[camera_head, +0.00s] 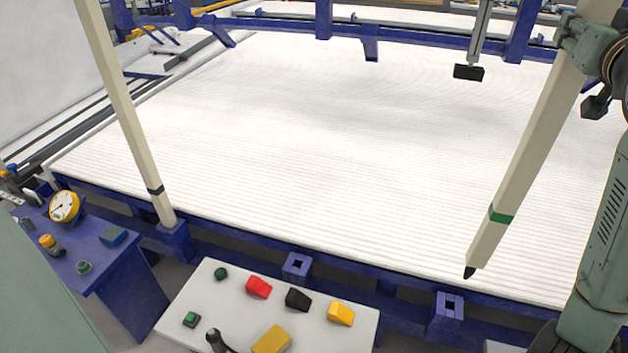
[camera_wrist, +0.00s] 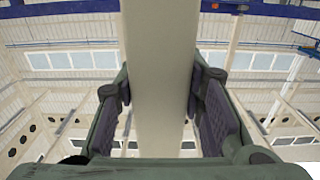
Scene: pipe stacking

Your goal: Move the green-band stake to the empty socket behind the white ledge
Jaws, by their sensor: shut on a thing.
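The green-band stake (camera_head: 524,165) is a long cream square post with a green band and a dark pointed tip. In the head view it is tilted, its tip hanging above and to the right of an empty blue socket (camera_head: 448,305). My gripper (camera_head: 592,45) is shut on its upper part. In the wrist view my gripper (camera_wrist: 160,110) has a pad on each side of the stake (camera_wrist: 160,70). A second empty socket (camera_head: 297,265) sits behind the white ledge (camera_head: 262,306). A black-band stake (camera_head: 125,100) stands in a left socket (camera_head: 175,240).
The white ledge carries several coloured blocks, buttons and a dark knob. A blue table (camera_head: 110,265) with a yellow gauge (camera_head: 64,206) is at the left. A wide white ribbed bed (camera_head: 300,130) lies behind the sockets. A dark-ended hanging rod (camera_head: 470,70) is at the upper right.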

